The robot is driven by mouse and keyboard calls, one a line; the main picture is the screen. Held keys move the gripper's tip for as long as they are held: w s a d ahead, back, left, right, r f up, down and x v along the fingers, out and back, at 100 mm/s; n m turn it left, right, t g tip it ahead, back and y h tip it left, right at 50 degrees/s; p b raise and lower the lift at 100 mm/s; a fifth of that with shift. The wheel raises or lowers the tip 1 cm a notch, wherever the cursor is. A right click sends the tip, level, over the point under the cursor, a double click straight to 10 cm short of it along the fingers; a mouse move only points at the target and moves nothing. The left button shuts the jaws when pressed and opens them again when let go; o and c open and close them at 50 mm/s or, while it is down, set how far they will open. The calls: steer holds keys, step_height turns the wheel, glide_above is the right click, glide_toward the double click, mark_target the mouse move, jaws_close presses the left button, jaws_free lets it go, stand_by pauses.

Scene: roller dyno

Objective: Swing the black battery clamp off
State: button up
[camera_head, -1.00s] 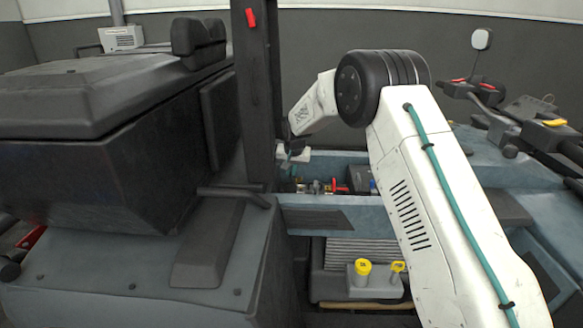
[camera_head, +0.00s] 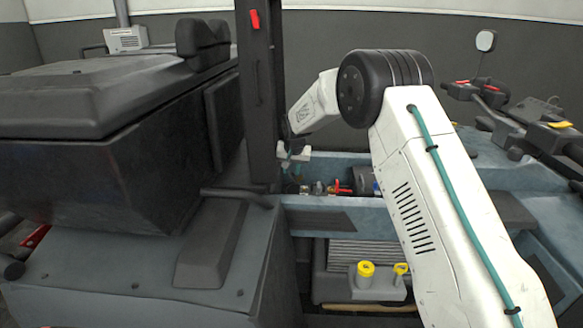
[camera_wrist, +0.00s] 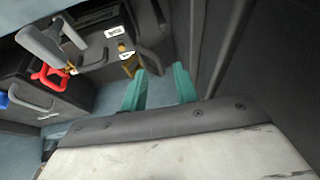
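The black battery clamp cannot be picked out with certainty. In the wrist view, a dark battery (camera_wrist: 85,85) at the left carries a red clamp or handle (camera_wrist: 50,73), a grey lever (camera_wrist: 42,45) and a small brass post (camera_wrist: 122,47) near white labels. My gripper (camera_wrist: 160,85) has its two teal fingers apart, with nothing between them. It is to the right of the brass post and touches no battery part that I can see. In the head view my gripper (camera_head: 289,160) is over the left end of the open bay, beside the dark upright post.
The dark upright post (camera_head: 260,100) stands close on the gripper's left. The blue bay's front wall (camera_head: 375,217) runs below it. A red part (camera_head: 339,187) shows inside the bay. Yellow caps (camera_head: 366,269) sit lower down. Handlebars (camera_head: 490,95) are at the right.

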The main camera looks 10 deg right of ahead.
steer(key=v, duration=0.7)
steer(key=shift+r, duration=0.1)
steer(key=c, duration=0.4)
steer(key=shift+m, duration=0.5)
steer(key=d, duration=0.4)
steer(key=shift+s+r, duration=0.25)
steer(key=shift+r, duration=0.05)
jaws_close()
steer(key=f+y, duration=0.1)
steer(key=f, duration=0.1)
steer(key=w+a+f+n+y, duration=0.1)
steer(key=f, duration=0.2)
steer(key=w+f+n+t+y, duration=0.1)
steer(key=f+y, duration=0.1)
steer(key=f, duration=0.1)
steer(key=shift+w+a, duration=0.25)
steer(key=shift+a, duration=0.05)
